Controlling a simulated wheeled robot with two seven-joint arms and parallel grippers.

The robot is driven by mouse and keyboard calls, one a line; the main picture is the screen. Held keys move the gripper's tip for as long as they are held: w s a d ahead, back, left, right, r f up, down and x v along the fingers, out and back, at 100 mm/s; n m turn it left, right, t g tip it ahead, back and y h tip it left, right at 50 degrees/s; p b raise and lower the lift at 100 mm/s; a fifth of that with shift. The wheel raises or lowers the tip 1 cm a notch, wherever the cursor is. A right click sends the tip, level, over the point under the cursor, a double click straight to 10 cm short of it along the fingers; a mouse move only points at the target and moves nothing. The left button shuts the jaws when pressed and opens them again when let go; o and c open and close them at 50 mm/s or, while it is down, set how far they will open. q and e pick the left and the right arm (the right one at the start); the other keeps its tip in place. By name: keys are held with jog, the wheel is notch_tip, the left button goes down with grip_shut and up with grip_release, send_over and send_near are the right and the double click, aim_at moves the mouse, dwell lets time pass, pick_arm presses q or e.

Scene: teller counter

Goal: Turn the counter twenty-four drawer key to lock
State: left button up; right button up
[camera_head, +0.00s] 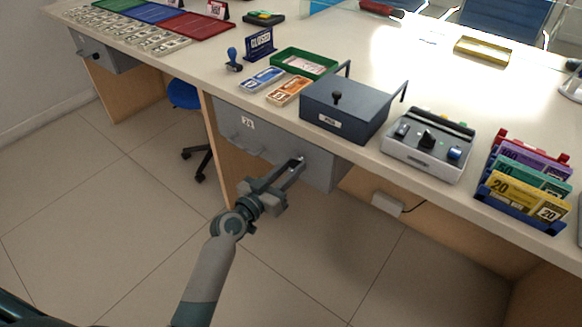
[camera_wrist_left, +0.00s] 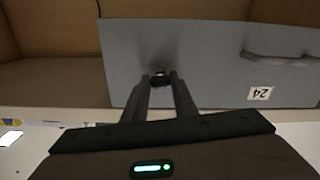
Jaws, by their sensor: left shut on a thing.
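The grey drawer (camera_head: 235,143) labelled 24 hangs under the counter front, and it looks shut. It also fills the left wrist view (camera_wrist_left: 205,50), upside down, with its label (camera_wrist_left: 260,93) and pull handle (camera_wrist_left: 280,56) at the right. My left gripper (camera_head: 298,163) reaches the right part of the drawer front. In the left wrist view its fingertips (camera_wrist_left: 161,84) are shut on the small dark key (camera_wrist_left: 160,74) at the lock. The key is mostly hidden between the fingers, so its angle cannot be told. My right gripper is not in view.
On the counter (camera_head: 400,165) above stand a dark cash box (camera_head: 345,105), a grey device (camera_head: 428,145) and a banknote rack (camera_head: 525,190). A small white box (camera_head: 387,204) with a cable sits under the counter. A blue stool (camera_head: 184,94) stands left. The floor in front is clear.

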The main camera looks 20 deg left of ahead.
pick_arm(q)
jog(key=n+p, duration=0.2)
jog(key=n, duration=0.5)
jog(key=shift+r, duration=0.1)
jog(key=n+p, duration=0.1)
jog(key=n, duration=0.3)
jog(key=shift+n, duration=0.3)
jog(key=n+p, duration=0.1)
jog(key=n, duration=0.2)
jog(key=shift+n, duration=0.9)
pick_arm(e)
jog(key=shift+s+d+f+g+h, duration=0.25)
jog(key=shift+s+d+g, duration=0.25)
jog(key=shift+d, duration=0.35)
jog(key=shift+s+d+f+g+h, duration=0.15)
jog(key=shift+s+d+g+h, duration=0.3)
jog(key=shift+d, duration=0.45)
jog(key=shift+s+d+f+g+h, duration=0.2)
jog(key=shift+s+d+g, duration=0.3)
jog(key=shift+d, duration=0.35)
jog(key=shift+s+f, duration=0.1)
